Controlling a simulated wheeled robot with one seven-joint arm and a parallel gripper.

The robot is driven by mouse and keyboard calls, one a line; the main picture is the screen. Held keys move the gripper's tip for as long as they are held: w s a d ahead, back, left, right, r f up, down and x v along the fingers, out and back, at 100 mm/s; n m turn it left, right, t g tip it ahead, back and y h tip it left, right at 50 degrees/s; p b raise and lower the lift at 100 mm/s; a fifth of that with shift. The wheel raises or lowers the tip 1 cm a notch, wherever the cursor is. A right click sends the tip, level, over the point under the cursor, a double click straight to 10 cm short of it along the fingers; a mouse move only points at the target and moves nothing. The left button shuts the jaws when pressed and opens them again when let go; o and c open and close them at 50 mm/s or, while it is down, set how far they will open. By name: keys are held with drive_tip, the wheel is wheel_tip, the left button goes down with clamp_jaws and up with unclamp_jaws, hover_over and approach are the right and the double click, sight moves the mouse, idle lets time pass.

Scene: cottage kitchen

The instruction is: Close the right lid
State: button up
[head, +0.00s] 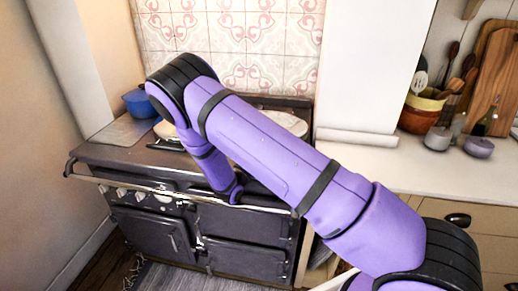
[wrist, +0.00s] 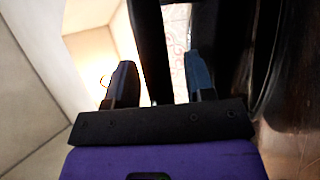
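The dark range cooker (head: 240,222) stands against the tiled wall in the head view. A pale round shape (head: 289,123) shows on the right of its top, partly behind my arm; I cannot tell if it is the right lid or what lies under it. In the wrist view a large dark piece with a curved metallic rim (wrist: 262,75) stands close on the right; it may be the lid. My gripper (wrist: 160,82) has its two fingers apart, with a dark upright bar (wrist: 150,45) showing between or beyond them. I cannot tell whether they touch it. In the head view my arm hides much of the cooker top.
A blue pot (head: 139,104) stands at the back left of the cooker. A rail (head: 125,182) runs along its front. The counter (head: 385,165) on the right is clear near the cooker; bowls (head: 419,117), small jars and chopping boards (head: 491,75) stand farther right.

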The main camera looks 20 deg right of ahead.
drive_tip(key=v, duration=1)
drive_tip(key=shift+s+a+f, duration=0.2)
drive_tip(key=shift+a, duration=0.1)
drive_tip(key=shift+c, duration=0.2)
